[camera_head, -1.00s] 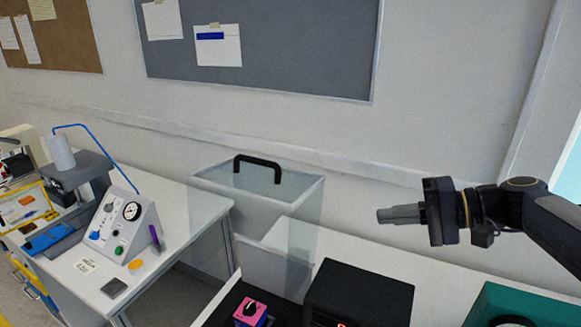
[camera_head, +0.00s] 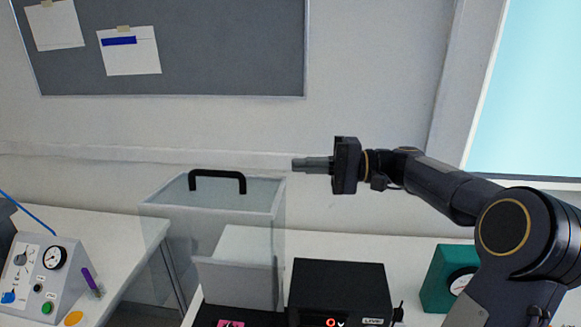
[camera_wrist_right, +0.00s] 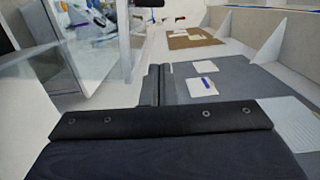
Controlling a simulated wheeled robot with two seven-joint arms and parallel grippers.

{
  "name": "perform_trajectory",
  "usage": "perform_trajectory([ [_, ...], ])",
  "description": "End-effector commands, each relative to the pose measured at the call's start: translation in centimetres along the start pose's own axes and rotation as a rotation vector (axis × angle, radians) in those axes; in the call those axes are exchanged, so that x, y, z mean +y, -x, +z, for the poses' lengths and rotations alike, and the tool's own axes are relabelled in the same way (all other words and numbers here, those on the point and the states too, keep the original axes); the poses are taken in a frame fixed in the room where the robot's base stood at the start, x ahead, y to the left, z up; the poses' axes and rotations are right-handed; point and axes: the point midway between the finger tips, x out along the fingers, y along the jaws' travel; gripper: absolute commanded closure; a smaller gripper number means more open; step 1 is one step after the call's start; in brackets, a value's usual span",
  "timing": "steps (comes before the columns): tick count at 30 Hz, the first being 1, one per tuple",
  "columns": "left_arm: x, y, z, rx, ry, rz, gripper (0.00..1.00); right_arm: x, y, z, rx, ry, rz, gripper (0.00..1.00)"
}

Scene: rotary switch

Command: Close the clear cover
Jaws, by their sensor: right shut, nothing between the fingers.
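The clear cover (camera_head: 262,225) is a see-through box-like lid with a black handle (camera_head: 217,174) along its top. It stands raised on the bench behind a black box, left of my right gripper. My right gripper (camera_head: 300,164) is shut and empty, level with the handle and to its right, apart from it. Its fingers point left. In the right wrist view, clear panels (camera_wrist_right: 85,45) show at the upper left, and the gripper's dark body (camera_wrist_right: 160,140) fills the bottom. My left gripper is in neither view.
A black box with a red display (camera_head: 340,285) and a pink switch block (camera_head: 230,323) are at the front. A green box with a dial (camera_head: 440,280) is to the right. A gauge panel (camera_head: 45,270) stands on the left table. A grey board (camera_head: 200,50) hangs behind.

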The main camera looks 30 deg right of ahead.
Motion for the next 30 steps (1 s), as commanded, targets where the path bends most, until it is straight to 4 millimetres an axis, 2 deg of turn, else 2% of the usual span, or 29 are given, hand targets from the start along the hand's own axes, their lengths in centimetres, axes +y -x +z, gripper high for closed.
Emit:
perform_trajectory([
  [6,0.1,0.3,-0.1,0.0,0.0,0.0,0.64,-0.1,-4.8,0.2,-0.007,-0.001,-0.001,1.0],
  [11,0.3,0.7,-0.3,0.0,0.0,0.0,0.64,-0.1,-8.1,0.2,-0.007,-0.001,0.0,1.0],
  [18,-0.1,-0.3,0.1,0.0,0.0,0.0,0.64,0.1,-8.7,3.3,-0.002,0.002,0.002,1.0],
  [30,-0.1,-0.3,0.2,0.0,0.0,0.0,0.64,0.0,-8.8,4.0,-0.002,0.001,0.001,1.0],
])
